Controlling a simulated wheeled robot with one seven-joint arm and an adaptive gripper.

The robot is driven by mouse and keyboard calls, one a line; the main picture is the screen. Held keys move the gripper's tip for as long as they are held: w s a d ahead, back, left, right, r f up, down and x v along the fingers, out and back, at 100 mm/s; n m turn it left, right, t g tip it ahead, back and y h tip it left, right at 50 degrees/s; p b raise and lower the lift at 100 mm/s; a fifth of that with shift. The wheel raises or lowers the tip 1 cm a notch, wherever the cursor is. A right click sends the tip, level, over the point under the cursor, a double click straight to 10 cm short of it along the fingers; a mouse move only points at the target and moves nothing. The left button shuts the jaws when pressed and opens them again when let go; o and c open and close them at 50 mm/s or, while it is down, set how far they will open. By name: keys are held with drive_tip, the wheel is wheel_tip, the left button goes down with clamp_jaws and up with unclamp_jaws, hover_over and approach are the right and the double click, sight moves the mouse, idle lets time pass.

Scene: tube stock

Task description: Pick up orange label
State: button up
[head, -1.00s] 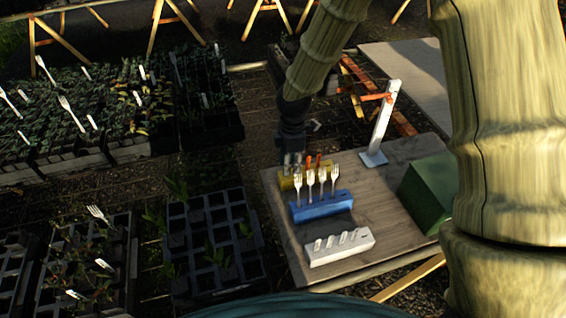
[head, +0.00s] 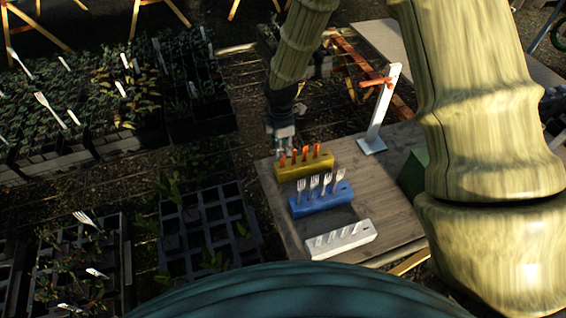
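Several orange labels (head: 305,154) stand upright in a row in a yellow block (head: 305,168) at the far end of the wooden table. My gripper (head: 281,150) points down at the left end of this row, close to the leftmost orange label (head: 283,161). I cannot tell whether it touches that label. The fingers are small and dark here, so their opening is unclear. An orange piece (head: 374,82) also shows across the top of a white post (head: 382,110) on the table.
A blue block (head: 320,201) with white forks and a white block (head: 342,240) with small white pieces stand nearer on the table (head: 385,200). A green box (head: 413,173) is at the right, partly hidden by my arm. Plant trays (head: 205,225) lie on the left.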

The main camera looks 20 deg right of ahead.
sight(283, 164)
drive_tip(key=shift+w+d+f+p, duration=0.1)
drive_tip(key=shift+w+f+p, duration=0.1)
drive_tip(key=shift+f+p, duration=0.4)
drive_tip(key=shift+w+d+f+p, duration=0.15)
drive_tip(key=shift+f+p, duration=0.25)
drive_tip(key=shift+f, duration=0.35)
drive_tip(key=shift+f+p, duration=0.35)
drive_tip(key=shift+f, duration=0.95)
clamp_jaws()
